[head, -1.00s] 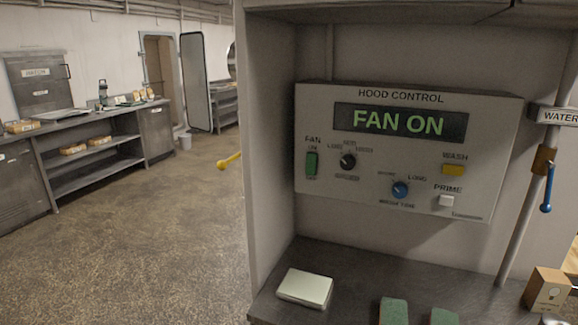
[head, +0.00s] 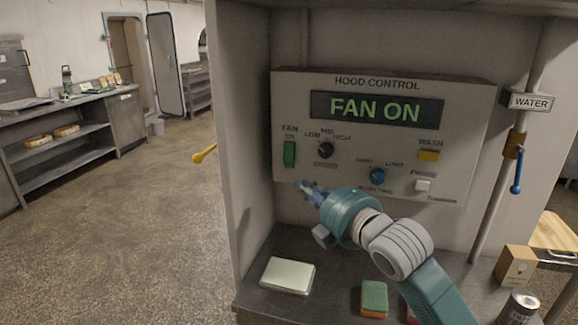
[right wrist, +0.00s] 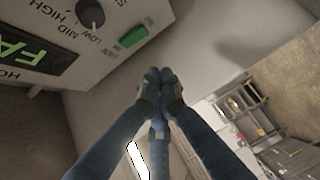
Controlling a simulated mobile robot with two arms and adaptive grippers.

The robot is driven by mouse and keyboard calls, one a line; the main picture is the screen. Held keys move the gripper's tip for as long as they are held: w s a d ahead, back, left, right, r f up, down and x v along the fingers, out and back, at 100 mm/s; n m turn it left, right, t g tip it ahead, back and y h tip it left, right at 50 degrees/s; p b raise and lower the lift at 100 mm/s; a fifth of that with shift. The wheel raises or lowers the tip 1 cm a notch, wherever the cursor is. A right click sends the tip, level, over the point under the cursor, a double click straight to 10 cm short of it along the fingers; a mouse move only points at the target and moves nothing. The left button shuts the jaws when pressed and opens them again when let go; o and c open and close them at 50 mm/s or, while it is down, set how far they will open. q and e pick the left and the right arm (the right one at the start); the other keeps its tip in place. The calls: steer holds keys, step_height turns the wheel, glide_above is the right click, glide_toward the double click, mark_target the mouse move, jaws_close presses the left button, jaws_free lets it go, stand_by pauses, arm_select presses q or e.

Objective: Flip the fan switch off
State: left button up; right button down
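The green fan switch (head: 289,153) is at the left of the hood control panel (head: 450,105), under the label FAN. The panel's display (head: 376,110) reads FAN ON. In the right wrist view the green switch (right wrist: 133,37) shows beyond the fingertips. My right gripper (head: 306,190) is below and slightly right of the switch in the head view. In the right wrist view its fingertips (right wrist: 158,88) are together with nothing between them, apart from the switch. The OFF label is not readable now. My left gripper is not in view.
A black speed knob (head: 326,150) is right of the switch, with a blue knob (head: 377,176) lower right. A yellow wash button (head: 429,155) and a white prime button (head: 423,186) are farther right. A pale box (head: 288,276) and sponge (head: 374,298) lie on the counter below.

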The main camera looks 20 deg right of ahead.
steer(key=shift+w+r, duration=0.1)
steer(key=shift+r, duration=0.55)
steer(key=p, duration=0.3)
glide_toward(289, 153)
steer(key=w+a+f, duration=0.2)
steer(key=a, duration=0.3)
steer(key=w, duration=0.1)
steer(key=w+d+p, duration=0.1)
steer(key=w+d+f+p, duration=0.1)
steer(key=shift+w, duration=0.4)
